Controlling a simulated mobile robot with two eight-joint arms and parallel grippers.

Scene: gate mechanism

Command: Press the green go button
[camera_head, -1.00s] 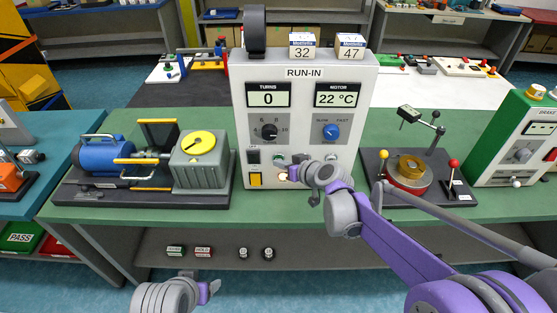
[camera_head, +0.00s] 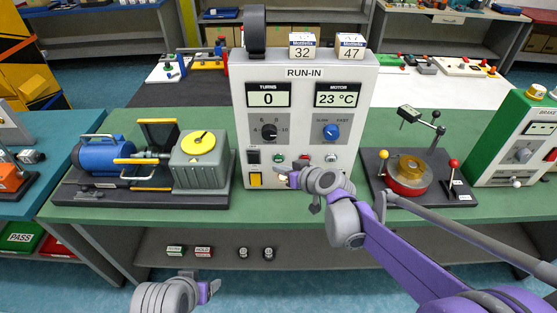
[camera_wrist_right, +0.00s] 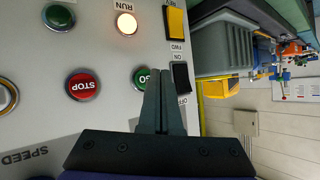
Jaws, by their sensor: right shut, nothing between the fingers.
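The green go button (camera_head: 279,159) is on the front of the white RUN-IN panel (camera_head: 348,165), between a black switch and the red stop button (camera_head: 304,157). In the right wrist view the go button (camera_wrist_right: 141,78) is partly hidden by my fingers. My right gripper (camera_head: 287,177) is shut and empty, in front of the panel and a little below the go button in the head view. I cannot tell whether the fingers touch the panel. The RUN lamp (camera_wrist_right: 126,24) glows. My left gripper (camera_head: 210,290) is low at the front; its jaws are unclear.
Another green button (camera_wrist_right: 58,17) is near the RUN lamp. A blue motor rig (camera_head: 105,155) stands left of the panel, a red turntable (camera_head: 408,178) right.

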